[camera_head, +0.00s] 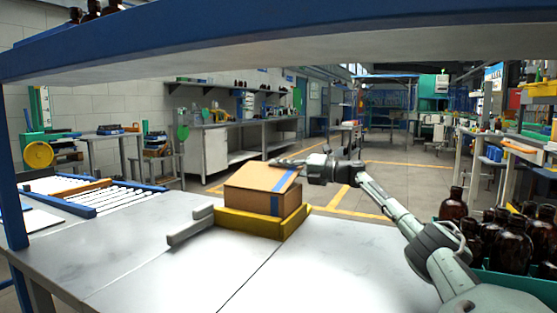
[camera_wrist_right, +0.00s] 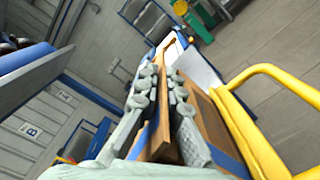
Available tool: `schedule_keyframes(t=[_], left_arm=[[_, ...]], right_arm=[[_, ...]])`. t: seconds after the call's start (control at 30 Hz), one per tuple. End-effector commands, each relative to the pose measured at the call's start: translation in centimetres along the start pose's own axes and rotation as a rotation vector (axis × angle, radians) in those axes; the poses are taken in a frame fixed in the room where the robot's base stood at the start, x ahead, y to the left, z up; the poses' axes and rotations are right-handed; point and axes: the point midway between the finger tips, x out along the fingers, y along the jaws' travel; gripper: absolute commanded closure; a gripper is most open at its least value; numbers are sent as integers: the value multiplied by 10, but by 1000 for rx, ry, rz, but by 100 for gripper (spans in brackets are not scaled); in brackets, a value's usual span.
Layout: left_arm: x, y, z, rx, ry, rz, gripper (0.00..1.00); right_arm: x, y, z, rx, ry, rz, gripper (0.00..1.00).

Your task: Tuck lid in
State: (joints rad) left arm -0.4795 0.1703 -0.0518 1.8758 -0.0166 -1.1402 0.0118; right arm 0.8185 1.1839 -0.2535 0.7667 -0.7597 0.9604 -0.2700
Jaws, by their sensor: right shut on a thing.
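A cardboard box (camera_head: 247,202) with a blue tape strip stands on the table, set against a low yellow corner stop (camera_head: 248,223). Its lid (camera_head: 258,178) is raised at a slant, with its upper edge toward the back. My right gripper (camera_head: 277,163) is at that upper edge, reaching in from the right. In the right wrist view its two fingers (camera_wrist_right: 161,76) close on the cardboard lid (camera_wrist_right: 162,138) from both sides. The box side (camera_wrist_right: 208,125) and the yellow stop (camera_wrist_right: 246,128) show beside them. The lid's tucking edge is hard to make out. My left gripper is not in view.
A grey bar-shaped block (camera_head: 190,230) lies left of the box. A green crate (camera_head: 515,284) of amber bottles stands at the right front. A blue-edged shelf (camera_head: 270,45) hangs overhead. A roller conveyor (camera_head: 125,194) is at left. The table front (camera_head: 210,275) is clear.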

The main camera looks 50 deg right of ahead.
Motion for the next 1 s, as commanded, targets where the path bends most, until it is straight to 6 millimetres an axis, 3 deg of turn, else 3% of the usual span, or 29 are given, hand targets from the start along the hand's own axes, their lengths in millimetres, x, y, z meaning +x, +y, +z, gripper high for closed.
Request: schedule_keyframes(t=[0.03, 0.3, 0.87, 0.9, 1.0], left_arm=[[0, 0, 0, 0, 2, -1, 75], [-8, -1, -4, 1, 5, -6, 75], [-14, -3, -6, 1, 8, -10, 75], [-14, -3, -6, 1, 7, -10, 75], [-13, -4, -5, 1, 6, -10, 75]], right_arm=[[0, -9, -3, -3, 3, -9, 100], [0, -23, -8, -5, 5, -10, 100], [1, -26, -11, -7, 10, -10, 100], [1, -26, -11, -7, 10, -10, 87], [1, -26, -10, -6, 8, -9, 76]])
